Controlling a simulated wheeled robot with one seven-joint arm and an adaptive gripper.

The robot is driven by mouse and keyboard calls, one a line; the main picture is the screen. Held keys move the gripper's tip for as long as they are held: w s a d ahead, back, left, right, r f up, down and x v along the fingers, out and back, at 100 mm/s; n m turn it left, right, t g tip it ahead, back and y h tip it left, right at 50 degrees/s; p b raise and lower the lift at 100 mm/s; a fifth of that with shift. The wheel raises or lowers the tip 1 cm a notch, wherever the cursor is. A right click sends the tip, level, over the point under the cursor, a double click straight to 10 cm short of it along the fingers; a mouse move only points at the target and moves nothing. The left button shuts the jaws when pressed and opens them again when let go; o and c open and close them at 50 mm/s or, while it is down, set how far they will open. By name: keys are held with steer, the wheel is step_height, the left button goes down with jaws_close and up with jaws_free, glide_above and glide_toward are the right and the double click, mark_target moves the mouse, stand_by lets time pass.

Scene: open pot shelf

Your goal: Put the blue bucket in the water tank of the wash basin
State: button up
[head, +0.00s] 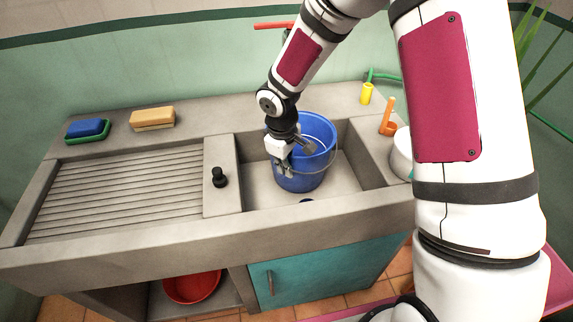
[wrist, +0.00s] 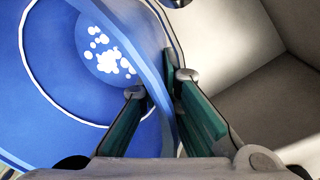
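The blue bucket (head: 316,172) stands in the water tank of the wash basin (head: 345,184), toward its back. It looks upright or nearly so, with its thin handle hanging at the side. My gripper (head: 284,160) is at the bucket's left rim. In the wrist view, the bucket (wrist: 50,75) fills the left side with white spots on its floor. Its wall passes between the fingers of my gripper (wrist: 163,88), one inside and one outside. I cannot tell whether both fingers press on it. The bucket's base is partly hidden.
A ribbed washboard (head: 120,190) lies left of the tank. A black knob (head: 219,178) stands on the divider. A white container (head: 401,152) is at right.

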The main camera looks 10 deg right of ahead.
steer(key=o, duration=0.4)
steer(key=shift+c, duration=0.2)
steer(key=shift+s+r+p, duration=0.1)
steer(key=shift+r+p, duration=0.45)
steer(key=shift+r, duration=0.15)
step_height(320, 180, up, 12)
steer(key=s, duration=0.1)
steer(key=shift+a+p, duration=0.4)
steer(key=shift+a, duration=0.05)
steer(key=s+d+r+m+t+h, duration=0.1)
steer(key=s+d+r+m, duration=0.5)
steer(key=s+r, duration=0.7)
steer(key=s+d+r+m+t+y, duration=0.1)
steer(key=s+d+r+m+y, duration=0.1)
steer(key=s, duration=1.4)
steer(key=shift+s+d+r+m, duration=0.15)
steer(key=shift+d+r+m, duration=0.15)
steer(key=shift+d+m, duration=0.2)
